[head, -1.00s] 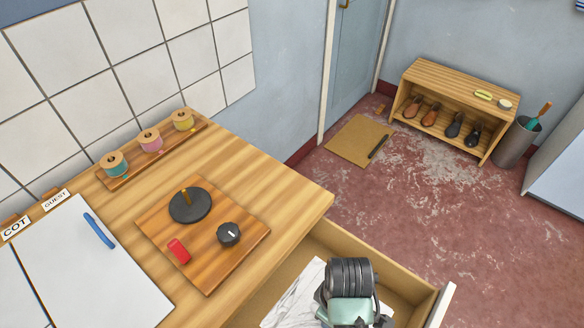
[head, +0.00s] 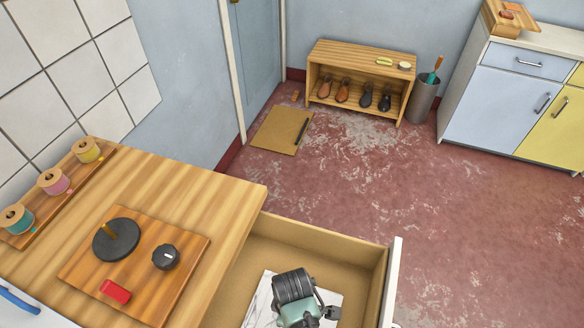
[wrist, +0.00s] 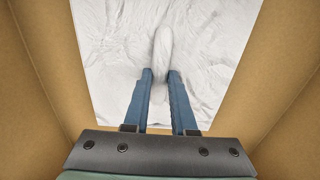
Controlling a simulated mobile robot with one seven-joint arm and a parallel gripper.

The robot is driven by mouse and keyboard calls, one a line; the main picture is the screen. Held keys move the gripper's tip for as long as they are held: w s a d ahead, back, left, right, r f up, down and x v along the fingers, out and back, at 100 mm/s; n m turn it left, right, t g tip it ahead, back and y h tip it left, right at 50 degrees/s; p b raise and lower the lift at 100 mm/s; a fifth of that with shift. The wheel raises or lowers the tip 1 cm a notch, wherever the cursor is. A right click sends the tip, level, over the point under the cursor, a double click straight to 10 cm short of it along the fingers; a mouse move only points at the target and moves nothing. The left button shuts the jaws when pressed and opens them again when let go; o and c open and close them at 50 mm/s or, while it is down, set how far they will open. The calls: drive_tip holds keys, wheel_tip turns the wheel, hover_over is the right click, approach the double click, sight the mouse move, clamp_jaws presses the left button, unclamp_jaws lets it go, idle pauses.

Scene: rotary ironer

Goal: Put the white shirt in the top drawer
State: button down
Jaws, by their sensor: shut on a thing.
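The white shirt (wrist: 205,45) is a flat, wrinkled white cloth inside the open top drawer (head: 360,256). In the head view a part of the shirt (head: 262,300) shows beside my wrist. My gripper (wrist: 160,73) points down into the drawer. Its blue fingers are shut on a raised fold of the shirt. In the head view my wrist and arm hide the fingertips and much of the cloth. In the wrist view the drawer's brown walls (wrist: 285,80) stand on both sides of the shirt.
The wooden worktop (head: 190,195) beside the drawer holds a board with a black disc, a knob and a red block (head: 115,291). Thread spools (head: 53,181) stand at its back. A shoe rack (head: 360,78) and cabinet (head: 510,100) stand beyond open red floor.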

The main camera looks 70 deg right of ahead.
drive_tip(key=c, duration=0.7)
unclamp_jaws()
drive_tip(key=shift+c, duration=0.2)
